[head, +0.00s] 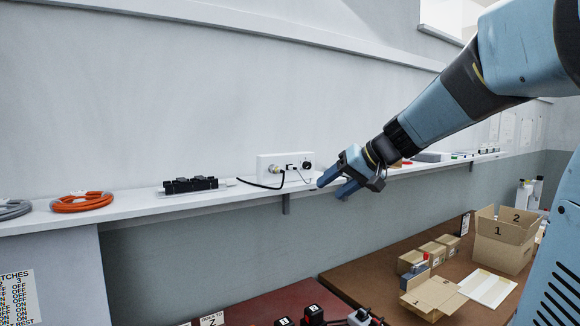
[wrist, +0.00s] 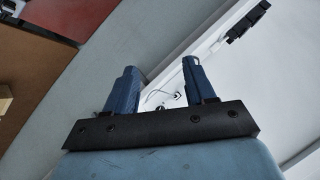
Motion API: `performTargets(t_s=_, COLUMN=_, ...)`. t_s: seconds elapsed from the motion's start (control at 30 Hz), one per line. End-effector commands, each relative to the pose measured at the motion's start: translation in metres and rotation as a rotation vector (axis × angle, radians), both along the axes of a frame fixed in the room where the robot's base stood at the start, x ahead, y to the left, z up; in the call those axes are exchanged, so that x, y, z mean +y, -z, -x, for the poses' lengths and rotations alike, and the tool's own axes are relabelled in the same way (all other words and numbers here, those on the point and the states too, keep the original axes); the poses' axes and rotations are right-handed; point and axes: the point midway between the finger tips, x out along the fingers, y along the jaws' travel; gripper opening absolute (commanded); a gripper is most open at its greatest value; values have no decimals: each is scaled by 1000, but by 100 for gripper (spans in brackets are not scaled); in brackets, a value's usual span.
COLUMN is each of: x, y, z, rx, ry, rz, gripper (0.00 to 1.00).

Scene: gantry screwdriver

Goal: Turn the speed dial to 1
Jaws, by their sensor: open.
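A white box (head: 270,162) stands on the wall shelf in the head view. A small round black dial (head: 307,164) sits at the right of its front, partly close to my arm's outline; its setting is too small to read. My gripper (head: 331,188) is open and empty, in front of the shelf just right of and below the box, apart from the dial. In the wrist view, my gripper (wrist: 158,72) shows two blue fingers spread apart with nothing between them.
A plug with a black cable is on the box. A black switch block (head: 190,185) and orange cable coil (head: 82,202) lie left on the shelf (head: 140,208). Below right, a brown table holds cartons and an open box (head: 503,255). The shelf between block and coil is clear.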

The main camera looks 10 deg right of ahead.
Motion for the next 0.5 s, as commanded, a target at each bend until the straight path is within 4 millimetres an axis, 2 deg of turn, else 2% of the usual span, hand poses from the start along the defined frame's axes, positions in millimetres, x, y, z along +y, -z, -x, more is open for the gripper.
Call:
performTargets(t_s=0.03, x=-12, y=-7, z=-22, rx=-32, ry=11, rz=-37, gripper=54)
performTargets(t_s=0.2, x=-47, y=-31, z=-81, rx=-166, ry=40, rz=-135, gripper=54)
performTargets(t_s=0.33, x=-71, y=-43, z=-110, rx=-248, ry=63, rz=-179, gripper=54)
performTargets(t_s=0.5, x=-87, y=-50, z=-128, rx=-303, ry=79, rz=-202, gripper=54)
